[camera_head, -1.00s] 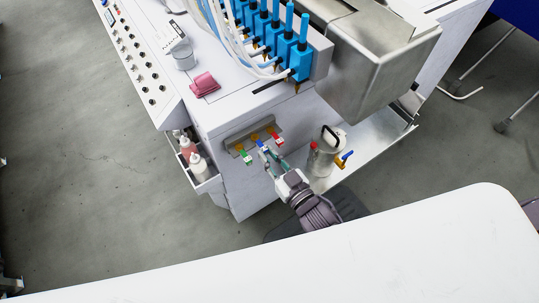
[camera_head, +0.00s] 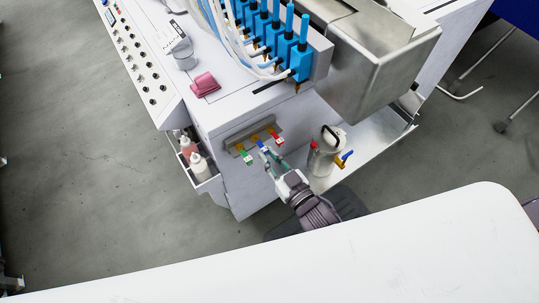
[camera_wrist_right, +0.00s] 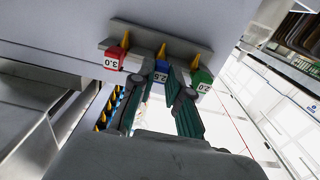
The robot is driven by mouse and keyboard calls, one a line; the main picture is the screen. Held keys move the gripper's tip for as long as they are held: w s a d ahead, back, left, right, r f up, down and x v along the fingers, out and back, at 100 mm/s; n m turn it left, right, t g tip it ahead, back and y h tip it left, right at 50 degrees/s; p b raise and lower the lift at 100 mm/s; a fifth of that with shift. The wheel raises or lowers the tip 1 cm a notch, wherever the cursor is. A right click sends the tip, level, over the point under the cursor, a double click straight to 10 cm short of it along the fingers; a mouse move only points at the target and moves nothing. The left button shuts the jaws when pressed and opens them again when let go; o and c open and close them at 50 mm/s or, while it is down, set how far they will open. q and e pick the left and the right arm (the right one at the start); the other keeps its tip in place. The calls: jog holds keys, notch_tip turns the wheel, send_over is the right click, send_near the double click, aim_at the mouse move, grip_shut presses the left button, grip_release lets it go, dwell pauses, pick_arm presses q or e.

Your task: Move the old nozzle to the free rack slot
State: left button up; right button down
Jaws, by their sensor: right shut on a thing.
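A metal nozzle rack (camera_head: 236,138) is fixed to the front of the white machine. It holds brass-tipped nozzles with green (camera_head: 248,157), blue (camera_head: 261,144) and red (camera_head: 278,139) bodies. My right gripper (camera_head: 269,156) is at the rack, shut on the blue nozzle. In the right wrist view, my right gripper (camera_wrist_right: 164,84) has its fingers at the blue nozzle (camera_wrist_right: 161,67), labelled 2.5. The red nozzle (camera_wrist_right: 114,59), labelled 3.0, is to its left and the green nozzle (camera_wrist_right: 203,78), labelled 2.0, to its right. A free slot is not clearly visible. My left gripper is out of view.
A row of blue valve blocks (camera_head: 299,62) with hoses is above the rack. Bottles (camera_head: 199,166) sit in a side tray at left. A white table (camera_head: 400,245) fills the foreground.

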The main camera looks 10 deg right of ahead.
jog(key=c, duration=1.1)
grip_release()
jog(key=shift+o, duration=0.2)
jog(key=v, duration=1.2)
jog(key=s+d+f+g+h, duration=0.1)
jog(key=s+f+g, duration=0.1)
jog(key=f, duration=0.6)
jog(key=s+d+f+m+g+h, duration=0.1)
jog(key=s+d+f+g, duration=0.15)
jog(key=f, duration=0.65)
jog(key=s+f+g+h, duration=0.1)
jog(key=f+g+h, duration=0.15)
jog(key=f, duration=0.55)
jog(key=s+d+f+g+h, duration=0.1)
jog(key=s+d+f+g, duration=0.2)
jog(key=s+f, duration=0.5)
jog(key=s+d+f+g, duration=0.3)
jog(key=s+f+g, duration=0.3)
jog(key=s, duration=0.5)
notch_tip(320, 180, down, 3)
jog(key=shift+s+r+m+h, duration=0.15)
jog(key=shift+s+m+h, duration=0.15)
jog(key=shift+h, duration=0.05)
